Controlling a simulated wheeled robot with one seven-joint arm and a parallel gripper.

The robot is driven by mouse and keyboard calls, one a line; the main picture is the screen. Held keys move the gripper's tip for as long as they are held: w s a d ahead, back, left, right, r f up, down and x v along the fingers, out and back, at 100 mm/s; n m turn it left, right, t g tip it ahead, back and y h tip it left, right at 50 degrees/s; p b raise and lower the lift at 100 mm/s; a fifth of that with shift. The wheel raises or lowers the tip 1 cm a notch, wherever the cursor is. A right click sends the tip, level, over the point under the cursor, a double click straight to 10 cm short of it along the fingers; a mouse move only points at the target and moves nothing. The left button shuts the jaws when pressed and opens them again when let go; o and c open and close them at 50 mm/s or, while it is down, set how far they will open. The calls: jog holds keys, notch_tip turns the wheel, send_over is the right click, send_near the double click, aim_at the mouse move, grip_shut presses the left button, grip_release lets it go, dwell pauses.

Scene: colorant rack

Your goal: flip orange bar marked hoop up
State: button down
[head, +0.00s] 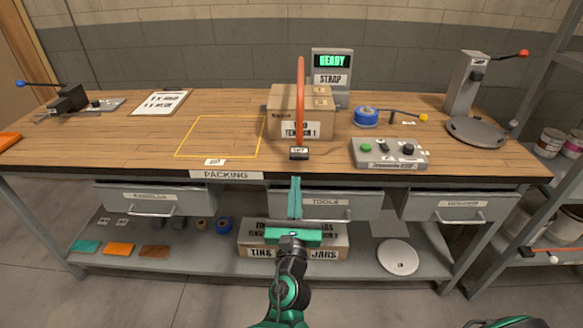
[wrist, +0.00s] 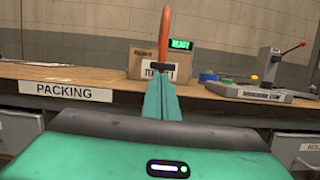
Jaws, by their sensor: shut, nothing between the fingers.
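The orange bar (head: 300,98) stands upright at the front middle of the bench, rising from a small dark base (head: 299,153) with a white label too small to read surely. It passes in front of a cardboard box (head: 300,108). In the wrist view the orange bar (wrist: 165,38) rises above the box, its top curved. My gripper (head: 295,183) is shut and empty, in front of the bench edge, below and nearer than the bar's base. In the wrist view its fingers (wrist: 160,95) point up toward the base and hide what lies behind them.
A yellow outline (head: 178,156) marks bare bench left of the bar. A button box (head: 389,154) and blue tape roll (head: 366,116) are to the right. A display (head: 332,62) reading READY stands behind the box. Drawers (head: 325,204) sit under the bench edge.

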jog(key=shift+s+a+f+n+y, duration=0.15)
jog(key=shift+f+n+y, duration=0.05)
jog(key=shift+f, duration=0.55)
jog(key=shift+s+a+f+n+y, duration=0.1)
jog(key=shift+a+f+n+y, duration=0.1)
jog(key=shift+f, duration=0.55)
jog(key=x, duration=1)
jog(key=shift+w+d, duration=0.1)
jog(key=shift+d, duration=0.15)
